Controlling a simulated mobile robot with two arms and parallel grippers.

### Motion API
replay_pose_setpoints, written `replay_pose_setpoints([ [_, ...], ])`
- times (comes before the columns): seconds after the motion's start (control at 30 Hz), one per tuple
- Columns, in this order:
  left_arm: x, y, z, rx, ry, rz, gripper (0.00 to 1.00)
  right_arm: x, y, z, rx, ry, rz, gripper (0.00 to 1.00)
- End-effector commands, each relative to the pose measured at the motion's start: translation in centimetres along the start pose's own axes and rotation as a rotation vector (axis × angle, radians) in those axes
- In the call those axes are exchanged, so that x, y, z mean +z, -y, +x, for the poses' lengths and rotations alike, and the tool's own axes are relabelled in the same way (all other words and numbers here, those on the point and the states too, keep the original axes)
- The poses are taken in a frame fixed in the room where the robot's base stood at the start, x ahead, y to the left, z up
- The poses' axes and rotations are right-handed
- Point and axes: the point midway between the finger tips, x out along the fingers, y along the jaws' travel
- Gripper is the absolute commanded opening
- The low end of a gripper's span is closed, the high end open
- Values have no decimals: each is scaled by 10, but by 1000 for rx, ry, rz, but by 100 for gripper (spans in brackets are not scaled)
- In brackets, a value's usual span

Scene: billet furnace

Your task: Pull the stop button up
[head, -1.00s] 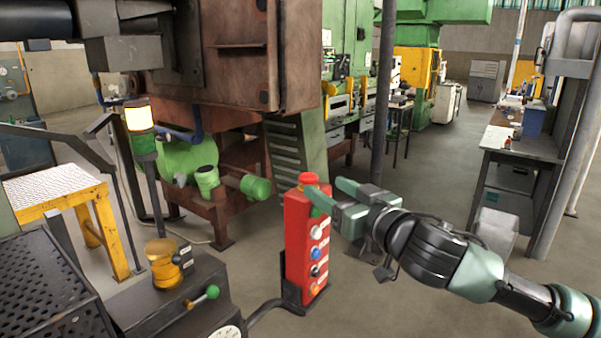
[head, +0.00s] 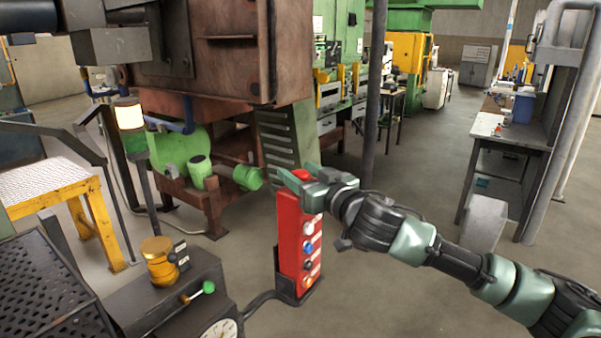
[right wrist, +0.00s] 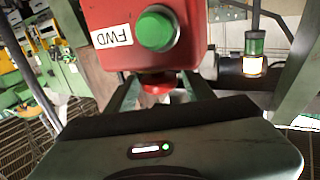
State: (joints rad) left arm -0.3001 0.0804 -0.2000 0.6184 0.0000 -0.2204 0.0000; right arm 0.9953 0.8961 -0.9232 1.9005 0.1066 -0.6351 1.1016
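The red control box (head: 288,235) stands upright on its dark base, with several buttons down one face. The red stop button (head: 301,174) is on its top end, between the fingers of my right gripper (head: 297,175). In the right wrist view the stop button (right wrist: 157,84) shows between the two fingers of the right gripper (right wrist: 163,82), with a narrow gap seen beside it. The fingers are apart. The box's green button (right wrist: 156,29) and FWD label (right wrist: 112,34) show above. My left gripper is not in view.
A console with a yellow knob (head: 160,262) and a green-tipped lever (head: 207,287) stands left of the box. A signal lamp (head: 129,115) rises behind it. A rusty furnace (head: 230,50) is behind. Open floor lies to the right, before a workbench (head: 510,140).

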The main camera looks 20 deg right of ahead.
Motion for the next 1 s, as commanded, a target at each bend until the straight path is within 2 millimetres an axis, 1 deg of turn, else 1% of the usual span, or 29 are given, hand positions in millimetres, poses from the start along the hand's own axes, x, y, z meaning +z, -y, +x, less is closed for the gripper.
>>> replay_pose_setpoints([
  [0.03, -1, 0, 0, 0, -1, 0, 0, 0, 0, 0, 0, 0, 0, 36],
  [0.07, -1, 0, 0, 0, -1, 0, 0, 0, 0, 0, 0, 0, 0, 28],
  [0.1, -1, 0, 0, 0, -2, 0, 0, 0, 0, 0, 0, 0, 0, 17],
  [0.17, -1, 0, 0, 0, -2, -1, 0, 0, 0, 0, 0, 0, 0, 0],
  [0.37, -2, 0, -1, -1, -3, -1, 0, -1, 0, 0, 1, 0, 0, 0],
  [0.53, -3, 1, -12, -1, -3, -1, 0, -14, 0, 0, 0, 0, 3, 0],
  [0.8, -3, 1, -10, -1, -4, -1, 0, -17, -1, 0, 1, -6, -1, 0],
  [0.83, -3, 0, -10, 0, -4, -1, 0, -17, -1, 0, 1, -7, -1, 45],
  [0.87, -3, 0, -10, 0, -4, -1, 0, -17, -1, 0, 1, -6, -1, 53],
  [0.9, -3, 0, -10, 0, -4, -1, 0, -16, -1, 0, 1, -6, -1, 58],
  [1.0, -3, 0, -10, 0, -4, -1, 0, -15, -1, 0, 0, -4, -1, 58],
])
